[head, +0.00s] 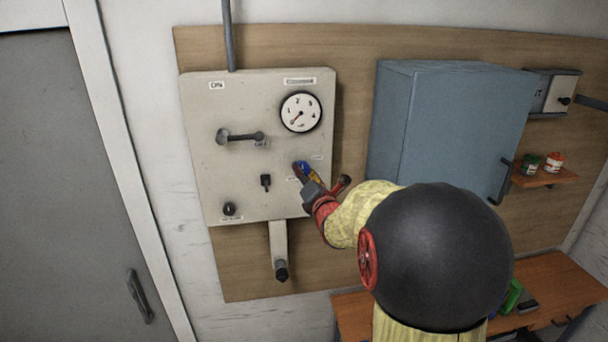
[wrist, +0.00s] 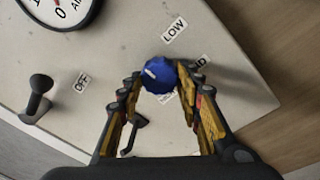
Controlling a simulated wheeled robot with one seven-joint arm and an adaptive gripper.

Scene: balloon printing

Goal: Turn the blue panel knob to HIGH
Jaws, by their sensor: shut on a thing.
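The blue panel knob (wrist: 160,76) sits on the grey control panel (head: 215,115), between my gripper's two fingertips. A white mark shows on the knob in the wrist view, towards its left side. My gripper (wrist: 161,92) is shut on the knob. In the head view the knob (head: 301,166) shows only partly past my gripper (head: 311,177). A LOW label (wrist: 173,30) lies above the knob in the wrist view. A label ending in D (wrist: 202,63) is partly behind the right finger. Another label below the knob is mostly hidden.
A round gauge (head: 301,112) is above the knob. A lever handle (head: 240,136), a small black switch (head: 266,181) and a black knob (head: 229,209) are on the same panel. A blue-grey cabinet (head: 440,125) stands to the right. An OFF label (wrist: 81,82) shows in the wrist view.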

